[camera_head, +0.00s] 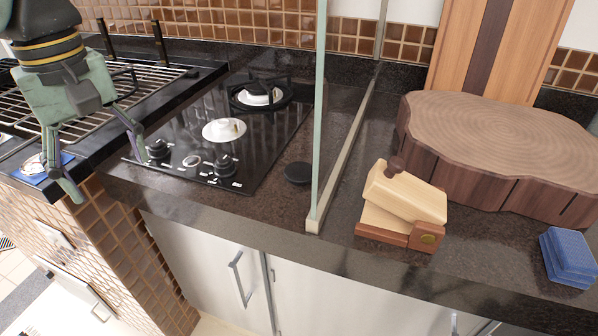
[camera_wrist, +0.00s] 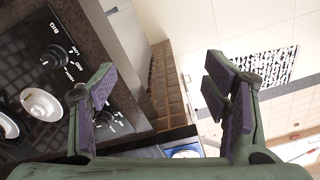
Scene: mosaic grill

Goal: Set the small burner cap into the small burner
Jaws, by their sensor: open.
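A small black disc, which looks like the burner cap (camera_head: 298,173), lies flat on the dark counter, right of the cooktop and close to the glass panel. The black glass cooktop has two white burners without black caps: a front burner (camera_head: 224,130) with no grate and a rear burner (camera_head: 260,95) inside a black grate. I cannot tell for certain which is the small one. My gripper (camera_head: 108,172) is open and empty, left of the cooktop and above the counter edge. In the wrist view a white burner (camera_wrist: 40,104) shows left of the fingers; the cap is not visible there.
An upright glass panel (camera_head: 320,110) stands right of the cap. Beyond it are a wooden box (camera_head: 405,195), a thick wood slab (camera_head: 500,140) and blue sponges (camera_head: 568,258). Control knobs (camera_head: 225,164) line the cooktop's front. A grill rack (camera_head: 140,85) is at left.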

